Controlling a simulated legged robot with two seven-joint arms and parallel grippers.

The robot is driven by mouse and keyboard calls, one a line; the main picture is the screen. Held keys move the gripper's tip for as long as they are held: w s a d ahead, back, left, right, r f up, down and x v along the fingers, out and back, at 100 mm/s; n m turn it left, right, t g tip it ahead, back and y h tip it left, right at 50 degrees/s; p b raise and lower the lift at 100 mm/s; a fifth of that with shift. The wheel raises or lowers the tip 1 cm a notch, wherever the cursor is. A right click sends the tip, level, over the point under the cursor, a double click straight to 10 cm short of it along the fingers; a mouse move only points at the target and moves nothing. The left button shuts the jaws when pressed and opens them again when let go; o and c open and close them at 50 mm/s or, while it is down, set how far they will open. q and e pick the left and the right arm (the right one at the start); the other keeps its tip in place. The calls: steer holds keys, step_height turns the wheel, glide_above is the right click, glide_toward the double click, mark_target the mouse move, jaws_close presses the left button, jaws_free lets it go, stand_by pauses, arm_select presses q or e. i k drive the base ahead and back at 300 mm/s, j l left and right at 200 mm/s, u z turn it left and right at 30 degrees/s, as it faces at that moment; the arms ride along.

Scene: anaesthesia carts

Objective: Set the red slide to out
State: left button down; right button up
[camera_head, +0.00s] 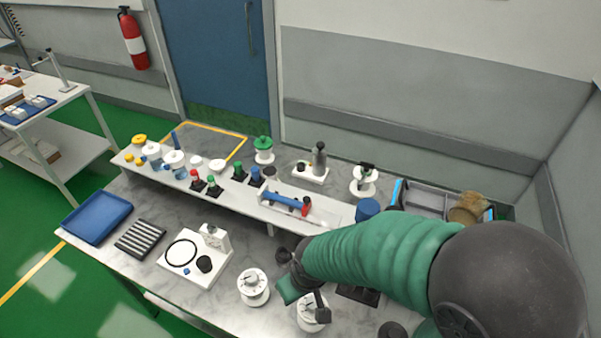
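A small red piece (305,206), which looks like the red slide, sits at the right end of a blue bar (281,200) on a white block on the raised shelf. Its exact setting is too small to read. My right arm comes in from the right in a green sleeve. My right gripper (304,300) is in front of and below the red piece, apart from it, over the lower bench top. Its fingers look spread, with nothing seen between them. My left gripper is not in view.
White round dials (253,286) and (312,316) stand beside and beneath my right gripper. A white board (195,262) with a black ring, a ribbed dark block (140,237) and a blue tray (97,218) lie further left. Buttons and knobs line the shelf; a grey bin (425,200) is at right.

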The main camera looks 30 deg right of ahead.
mark_target(307, 201)
steer(key=z, duration=1.1)
